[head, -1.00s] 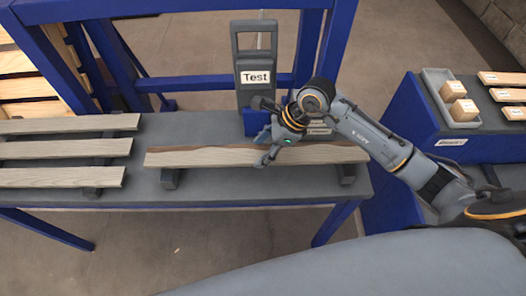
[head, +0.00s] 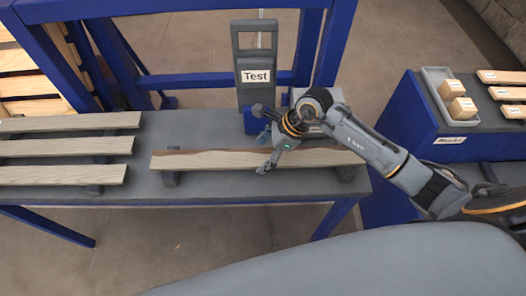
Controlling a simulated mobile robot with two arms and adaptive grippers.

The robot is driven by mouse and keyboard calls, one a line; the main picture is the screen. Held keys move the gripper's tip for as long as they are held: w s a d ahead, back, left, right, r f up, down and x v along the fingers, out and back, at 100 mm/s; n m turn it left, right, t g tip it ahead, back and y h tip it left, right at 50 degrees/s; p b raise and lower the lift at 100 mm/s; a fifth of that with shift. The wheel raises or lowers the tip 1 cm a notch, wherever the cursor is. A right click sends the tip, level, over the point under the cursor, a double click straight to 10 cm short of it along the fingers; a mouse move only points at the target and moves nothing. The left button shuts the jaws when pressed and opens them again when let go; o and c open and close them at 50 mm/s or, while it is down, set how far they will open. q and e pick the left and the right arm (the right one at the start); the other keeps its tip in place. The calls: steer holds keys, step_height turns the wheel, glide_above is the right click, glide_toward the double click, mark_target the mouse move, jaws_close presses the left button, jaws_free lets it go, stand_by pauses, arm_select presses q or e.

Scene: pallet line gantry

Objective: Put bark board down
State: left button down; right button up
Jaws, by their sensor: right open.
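The bark board (head: 215,161), a pale plank with a dark brown strip along its far edge, lies flat across two dark supports on the grey table (head: 225,188). My right gripper (head: 264,141) is open above the right half of the board, its fingers apart. One finger reaches over the board; whether it touches the wood I cannot tell. The gripper and arm hide part of the board's far edge. My left gripper is not in view.
Several boards (head: 65,147) lie on supports at the left of the table. A grey stand labelled "Test" (head: 255,76) rises behind the bark board. At right, a blue bench (head: 409,110) holds a tray (head: 433,83) with wooden blocks and several short slats (head: 502,94).

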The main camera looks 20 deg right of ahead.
steer(key=b+v, duration=0.2)
steer(key=v, duration=1)
